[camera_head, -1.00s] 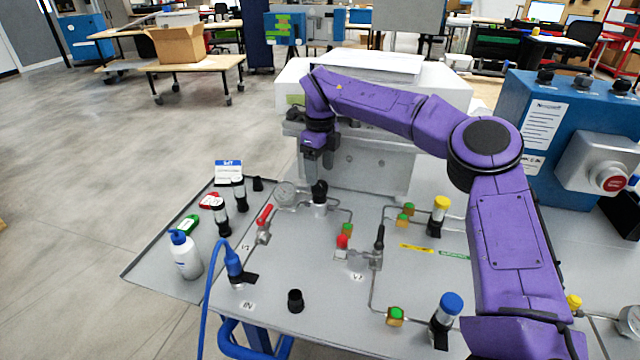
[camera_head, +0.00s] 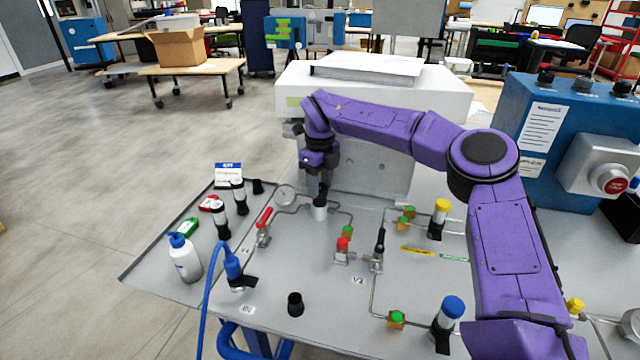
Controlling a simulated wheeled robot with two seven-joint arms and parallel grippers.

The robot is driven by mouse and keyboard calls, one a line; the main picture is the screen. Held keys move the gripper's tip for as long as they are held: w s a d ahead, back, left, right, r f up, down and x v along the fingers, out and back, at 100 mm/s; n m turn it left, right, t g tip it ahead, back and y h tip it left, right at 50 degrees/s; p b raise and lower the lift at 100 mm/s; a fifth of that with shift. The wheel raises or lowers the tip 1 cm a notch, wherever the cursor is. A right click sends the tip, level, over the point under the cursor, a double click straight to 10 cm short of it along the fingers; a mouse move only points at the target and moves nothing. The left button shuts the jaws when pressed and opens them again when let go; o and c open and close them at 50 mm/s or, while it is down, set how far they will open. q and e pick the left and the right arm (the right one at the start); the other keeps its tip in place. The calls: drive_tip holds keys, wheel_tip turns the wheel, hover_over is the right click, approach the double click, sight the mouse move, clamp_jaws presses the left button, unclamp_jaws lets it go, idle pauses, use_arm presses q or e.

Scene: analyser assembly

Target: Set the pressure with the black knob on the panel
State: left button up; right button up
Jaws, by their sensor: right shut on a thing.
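The black knob (camera_head: 320,203) sits on top of a silver regulator body (camera_head: 319,213) at the back left of the grey panel (camera_head: 300,250). My right gripper (camera_head: 318,194) points straight down from the purple arm and is shut on the knob, hiding most of it. A round pressure gauge (camera_head: 285,195) stands just left of the regulator; its reading is too small to tell. My left gripper is not in view.
A red-handled valve (camera_head: 264,220), a blue hose plug (camera_head: 233,263) and a black cap (camera_head: 295,304) are on the panel's left part. A white bottle (camera_head: 186,258) stands on the left tray. A blue control box (camera_head: 560,135) is at right.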

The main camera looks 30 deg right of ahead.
sight(320, 186)
drive_tip(key=shift+m, duration=0.6)
drive_tip(key=o, duration=1.1)
drive_tip(key=shift+c, duration=0.2)
wheel_tip(320, 186, up, 11)
drive_tip(key=shift+f+p, duration=0.15)
drive_tip(key=shift+p, duration=0.15)
